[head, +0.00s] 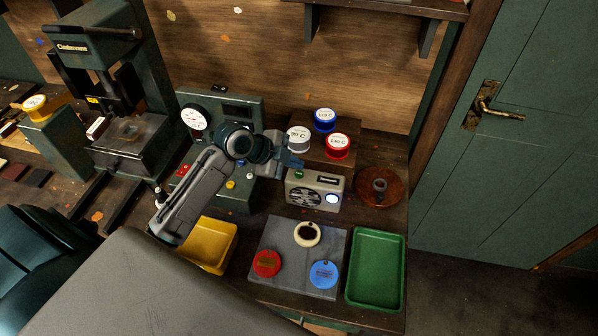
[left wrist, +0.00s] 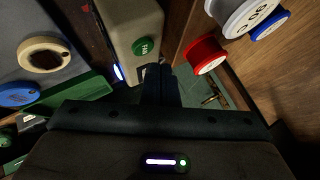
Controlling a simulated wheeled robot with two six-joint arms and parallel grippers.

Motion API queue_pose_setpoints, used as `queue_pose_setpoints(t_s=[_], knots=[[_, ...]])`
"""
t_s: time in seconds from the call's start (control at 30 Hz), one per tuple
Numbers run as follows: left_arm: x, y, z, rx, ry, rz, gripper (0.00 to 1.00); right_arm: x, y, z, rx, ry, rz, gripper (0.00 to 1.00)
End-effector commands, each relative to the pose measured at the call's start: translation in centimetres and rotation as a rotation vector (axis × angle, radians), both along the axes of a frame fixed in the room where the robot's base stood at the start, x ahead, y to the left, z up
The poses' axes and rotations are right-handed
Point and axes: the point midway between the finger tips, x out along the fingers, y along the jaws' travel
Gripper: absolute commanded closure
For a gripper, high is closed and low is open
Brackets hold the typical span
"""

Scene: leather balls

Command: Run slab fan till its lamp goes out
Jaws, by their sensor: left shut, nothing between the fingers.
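The slab fan (head: 315,190) is a beige box with a dark round grille on its front. Its lamp (head: 332,198) is lit bluish white. A green button (head: 299,174) sits on the fan's top. My left gripper (head: 297,163) is shut and empty, pointing at the button from just above. In the left wrist view the fingertips (left wrist: 160,72) are right beside the green button (left wrist: 144,46); I cannot tell whether they touch it. The grey slab (head: 272,278) lies in front of the fan with a cream disc (head: 307,233), a red disc (head: 267,263) and a blue disc (head: 324,273) on it.
A round brown dish (head: 380,187) is at right. A green tray (head: 375,268) and yellow tray (head: 211,246) flank the slab. A dial panel (head: 195,119) stands behind my left arm.

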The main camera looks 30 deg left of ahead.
Motion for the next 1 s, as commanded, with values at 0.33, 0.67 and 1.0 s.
queue_pose_setpoints(t_s=[0.33, 0.67, 1.0], knots=[[0.0, 0.0, 3.9, 0.0, -0.001, 0.0, 1.0, 0.0, -0.2, 3.0, -0.002, 0.0, 0.001, 0.64], [0.0, 0.0, 4.5, 0.001, 0.0, -0.001, 1.0, 0.0, -0.2, 3.4, -0.002, 0.0, 0.001, 0.64], [0.0, 0.0, 4.5, 0.001, 0.0, -0.001, 1.0, 0.0, -0.2, 3.4, -0.002, 0.0, 0.001, 0.64]])
